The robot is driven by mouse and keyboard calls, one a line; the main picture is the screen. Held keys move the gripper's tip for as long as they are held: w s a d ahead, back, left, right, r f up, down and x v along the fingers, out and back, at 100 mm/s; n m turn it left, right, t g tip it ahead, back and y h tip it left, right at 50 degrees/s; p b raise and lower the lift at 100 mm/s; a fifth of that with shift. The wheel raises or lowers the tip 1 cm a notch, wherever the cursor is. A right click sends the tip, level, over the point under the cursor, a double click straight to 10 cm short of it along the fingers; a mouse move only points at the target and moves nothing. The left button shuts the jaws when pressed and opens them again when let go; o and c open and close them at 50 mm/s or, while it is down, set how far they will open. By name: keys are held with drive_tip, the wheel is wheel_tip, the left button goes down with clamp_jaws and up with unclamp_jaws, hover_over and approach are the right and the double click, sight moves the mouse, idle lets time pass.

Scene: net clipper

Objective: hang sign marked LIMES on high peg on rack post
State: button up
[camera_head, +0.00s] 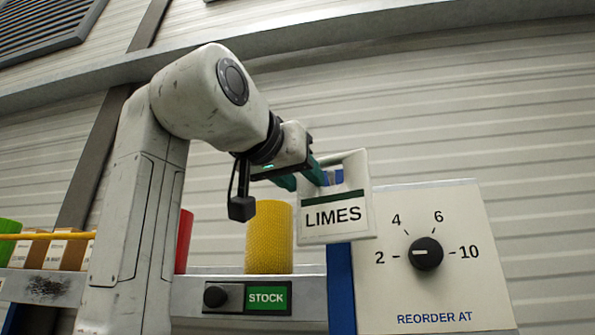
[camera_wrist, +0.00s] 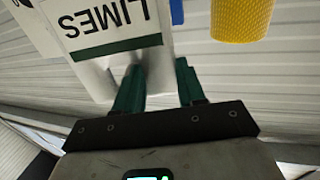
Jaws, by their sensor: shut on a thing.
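The white sign marked LIMES (camera_head: 333,215), with a dark green stripe and a handle opening at its top, is held upright and slightly tilted. It shows upside down in the wrist view (camera_wrist: 108,25). My gripper (camera_head: 311,172) is shut on the sign's handle; its green fingers also show in the wrist view (camera_wrist: 157,74). The blue rack post (camera_head: 341,290) stands behind the sign, and blue shows through the handle opening. In the wrist view, a bit of blue (camera_wrist: 177,12) appears beside the sign. I cannot make out the high peg; contact with it is unclear.
A white panel with a dial (camera_head: 427,254), marked REORDER AT, stands right of the post. A yellow mesh roll (camera_head: 269,238) stands on the shelf left of it, above a STOCK label (camera_head: 267,298). A red roll (camera_head: 184,241) and boxes (camera_head: 66,249) are further left.

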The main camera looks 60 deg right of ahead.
sight(303, 191)
drive_tip(key=shift+w+d+f, duration=0.15)
drive_tip(key=shift+w+d, duration=0.1)
drive_tip(key=shift+d, duration=0.45)
drive_tip(key=shift+w+d+f, duration=0.2)
drive_tip(key=shift+d+f, duration=0.3)
drive_tip(key=shift+f, duration=0.15)
drive_tip(key=o, duration=1.2)
drive_tip(key=a+b, duration=0.2)
drive_tip(key=a, duration=0.9)
drive_tip(key=shift+s+b, duration=0.3)
drive_tip(key=shift+s, duration=0.05)
